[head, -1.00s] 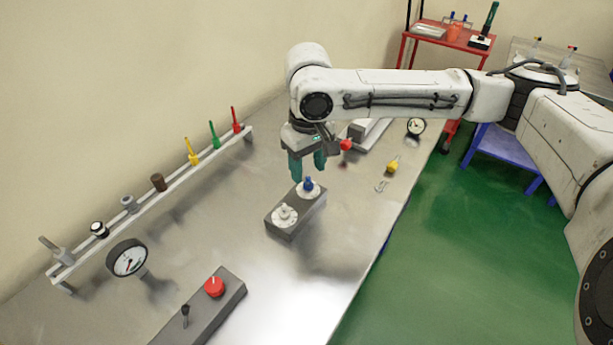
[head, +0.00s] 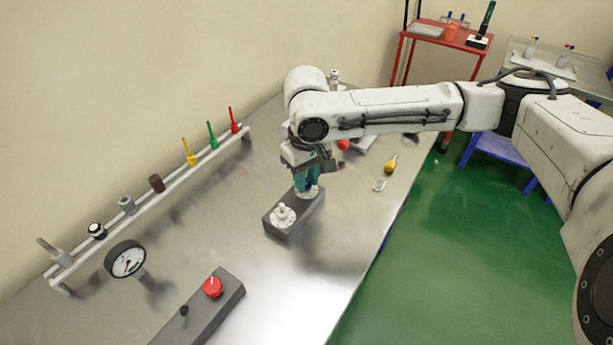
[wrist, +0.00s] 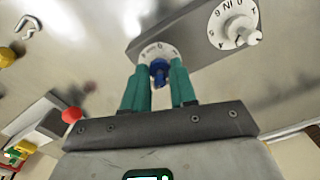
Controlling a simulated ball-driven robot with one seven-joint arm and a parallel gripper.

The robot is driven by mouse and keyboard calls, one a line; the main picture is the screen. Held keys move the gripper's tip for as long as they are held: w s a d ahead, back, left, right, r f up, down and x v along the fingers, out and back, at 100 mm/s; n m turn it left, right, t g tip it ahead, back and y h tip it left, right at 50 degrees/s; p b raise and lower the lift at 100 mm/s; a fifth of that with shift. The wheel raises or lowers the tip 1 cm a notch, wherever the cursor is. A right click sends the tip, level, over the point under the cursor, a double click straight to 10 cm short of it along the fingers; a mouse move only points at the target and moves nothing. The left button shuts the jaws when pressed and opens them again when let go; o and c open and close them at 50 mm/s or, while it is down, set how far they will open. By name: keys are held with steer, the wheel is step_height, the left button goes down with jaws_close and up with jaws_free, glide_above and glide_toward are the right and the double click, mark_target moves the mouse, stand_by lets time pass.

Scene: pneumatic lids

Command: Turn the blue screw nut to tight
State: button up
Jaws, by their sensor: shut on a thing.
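The blue screw nut (wrist: 159,71) shows between my gripper's green fingers in the wrist view. It stands on a white numbered dial (wrist: 157,49) on a dark grey block (head: 274,229). My gripper (head: 307,188) has its fingertips down at the nut and is shut on it. In the head view the fingers mostly hide the nut. A second white dial (head: 283,215) with a white knob sits on the same block, in front of the gripper. It also shows in the wrist view (wrist: 232,24) at the upper right.
A rail (head: 150,211) with several coloured tools runs along the wall. A gauge (head: 127,261) and a block with a red knob (head: 212,287) stand at the lower left. A yellow object (head: 390,165) lies near the right table edge. Bare metal surrounds the block.

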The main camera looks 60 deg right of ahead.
jaws_close()
steer(key=shift+n, duration=0.4)
steer(key=n+p, duration=0.1)
steer(key=n, duration=0.2)
steer(key=shift+n+p, duration=0.4)
steer(key=n, duration=0.4)
steer(key=shift+p, duration=0.3)
steer(key=n, duration=0.5)
steer(key=shift+f+n, duration=0.1)
steer(key=shift+n, duration=0.3)
steer(key=shift+n+b, duration=0.7)
steer(key=shift+n, duration=1.6)
